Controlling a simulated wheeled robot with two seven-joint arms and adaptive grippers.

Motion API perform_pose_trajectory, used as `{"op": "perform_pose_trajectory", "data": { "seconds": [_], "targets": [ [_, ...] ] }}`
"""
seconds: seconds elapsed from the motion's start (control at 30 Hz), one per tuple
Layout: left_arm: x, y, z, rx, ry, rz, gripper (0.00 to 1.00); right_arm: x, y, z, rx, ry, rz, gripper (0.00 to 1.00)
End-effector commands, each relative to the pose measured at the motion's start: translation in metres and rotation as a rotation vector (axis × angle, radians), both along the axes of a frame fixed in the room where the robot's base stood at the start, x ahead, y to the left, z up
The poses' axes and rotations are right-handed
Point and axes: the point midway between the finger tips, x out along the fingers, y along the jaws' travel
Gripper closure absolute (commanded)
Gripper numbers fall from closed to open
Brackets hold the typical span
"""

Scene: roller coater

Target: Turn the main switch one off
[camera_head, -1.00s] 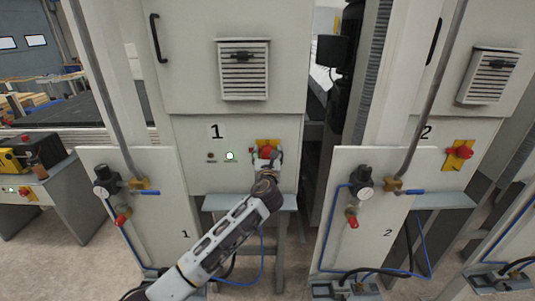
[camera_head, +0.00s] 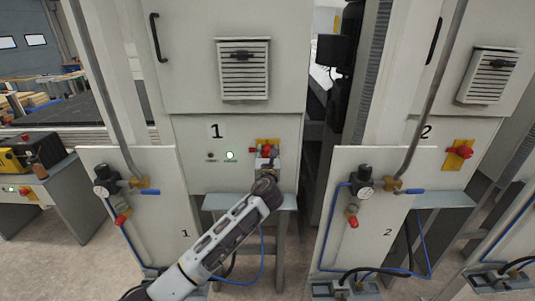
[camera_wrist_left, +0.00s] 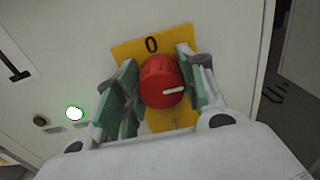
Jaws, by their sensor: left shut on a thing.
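The main switch one is a red rotary knob on a yellow plate (camera_head: 268,143), on the cabinet panel marked 1. In the left wrist view the red knob (camera_wrist_left: 162,82) sits between the fingers, and its white mark points right. A "0" is printed on the yellow plate (camera_wrist_left: 128,50) above the knob. My left gripper (camera_head: 267,157) is at the knob; in the left wrist view its green-padded fingers (camera_wrist_left: 160,88) are shut on it. In the head view the gripper partly hides the knob. My right gripper is not in view.
A green lamp (camera_head: 230,156) is lit left of the switch, beside a dark one. A similar red switch (camera_head: 460,152) is on cabinet 2 at right. Panels with gauges, valves and blue hoses stand in front, either side of my left arm.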

Motion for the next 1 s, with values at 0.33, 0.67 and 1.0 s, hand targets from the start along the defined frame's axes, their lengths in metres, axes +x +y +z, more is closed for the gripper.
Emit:
{"op": "perform_pose_trajectory", "data": {
  "seconds": [0.33, 0.67, 1.0],
  "targets": [
    [0.0, 0.0, 0.0, -0.093, 0.0, 0.0, 0.84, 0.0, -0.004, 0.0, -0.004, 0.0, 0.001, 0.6],
    [0.0, 0.001, 0.0, -0.319, 0.0, 0.001, 0.84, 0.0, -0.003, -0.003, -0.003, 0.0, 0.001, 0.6],
    [0.0, 0.002, -0.001, -0.623, -0.001, 0.0, 0.84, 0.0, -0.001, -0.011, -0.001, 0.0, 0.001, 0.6]
  ]
}}
